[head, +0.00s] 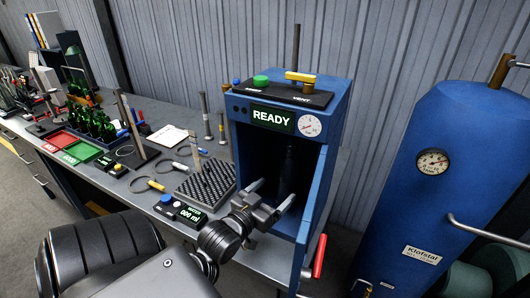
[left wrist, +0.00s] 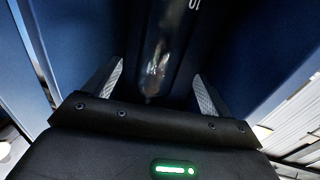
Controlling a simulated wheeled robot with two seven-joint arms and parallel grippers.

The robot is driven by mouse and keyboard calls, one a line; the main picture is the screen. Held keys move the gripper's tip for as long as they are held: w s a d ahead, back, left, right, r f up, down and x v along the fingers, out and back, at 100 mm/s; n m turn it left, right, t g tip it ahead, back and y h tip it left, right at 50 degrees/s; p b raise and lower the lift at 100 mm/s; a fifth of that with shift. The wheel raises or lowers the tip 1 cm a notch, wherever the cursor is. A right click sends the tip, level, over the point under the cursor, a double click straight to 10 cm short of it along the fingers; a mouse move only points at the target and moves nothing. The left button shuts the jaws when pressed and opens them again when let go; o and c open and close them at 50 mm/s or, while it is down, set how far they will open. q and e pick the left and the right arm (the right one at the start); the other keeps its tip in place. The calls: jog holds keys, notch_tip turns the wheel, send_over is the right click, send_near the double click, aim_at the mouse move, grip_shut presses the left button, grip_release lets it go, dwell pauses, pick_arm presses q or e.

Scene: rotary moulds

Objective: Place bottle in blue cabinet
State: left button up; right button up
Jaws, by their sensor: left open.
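The blue cabinet (head: 337,115) stands on the bench at the right end, with its front open and a lit READY display. A dark bottle (head: 287,170) stands upright inside it, in shadow. My left gripper (head: 268,207) is at the cabinet's opening, in front of the bottle, with its fingers apart. In the left wrist view the bottle (left wrist: 158,50) shows between and beyond the two open fingertips (left wrist: 158,85), with no finger seen touching it. The bottle's base is hard to make out. My right gripper is not in view.
A perforated black block (head: 206,184) and a small meter (head: 186,214) stand left of the cabinet. Green bottles (head: 92,122) stand farther left by red and green trays. A large blue tank (head: 450,190) is at the right. A red handle (head: 320,256) sticks out below the cabinet.

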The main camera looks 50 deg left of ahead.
pick_arm(q)
jog(key=shift+s+d+r+p, duration=0.1)
jog(key=shift+s+p, duration=0.4)
jog(key=shift+s, duration=1.1)
jog(key=shift+d, duration=0.1)
